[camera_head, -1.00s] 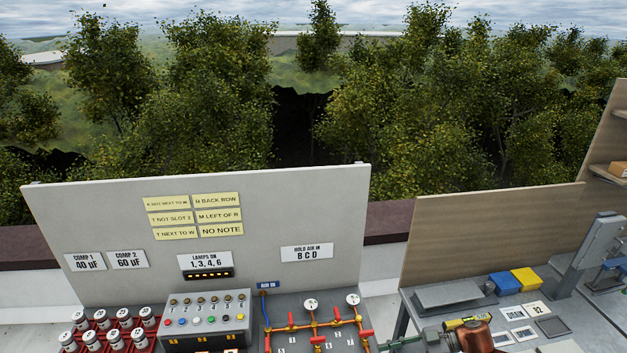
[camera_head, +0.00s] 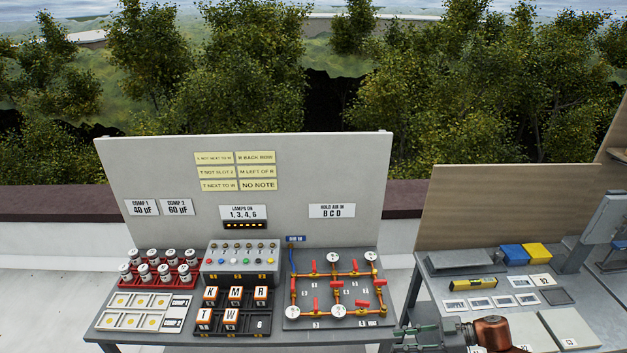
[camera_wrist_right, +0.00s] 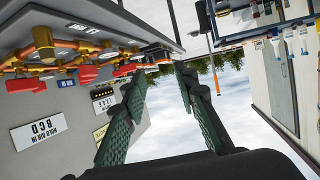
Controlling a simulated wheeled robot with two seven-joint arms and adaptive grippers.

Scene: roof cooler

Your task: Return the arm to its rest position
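My right gripper (camera_head: 400,340) shows low in the head view, right of centre, with its green fingers pointing left. It is in front of the gap between the two benches, and the copper-coloured part of my right arm (camera_head: 491,333) is behind it. In the right wrist view the gripper (camera_wrist_right: 161,85) is open, with two green fingers apart and only sky and trees between them. It holds nothing. My left gripper and arm are not in view.
The left bench (camera_head: 120,337) carries a pipe board (camera_head: 352,295) with red valves, a lamp box (camera_head: 240,262), a red rack of canisters (camera_head: 187,275) and a tray of lettered blocks (camera_head: 259,326). The right bench (camera_head: 590,320) holds a yellow level (camera_head: 473,285) and cards.

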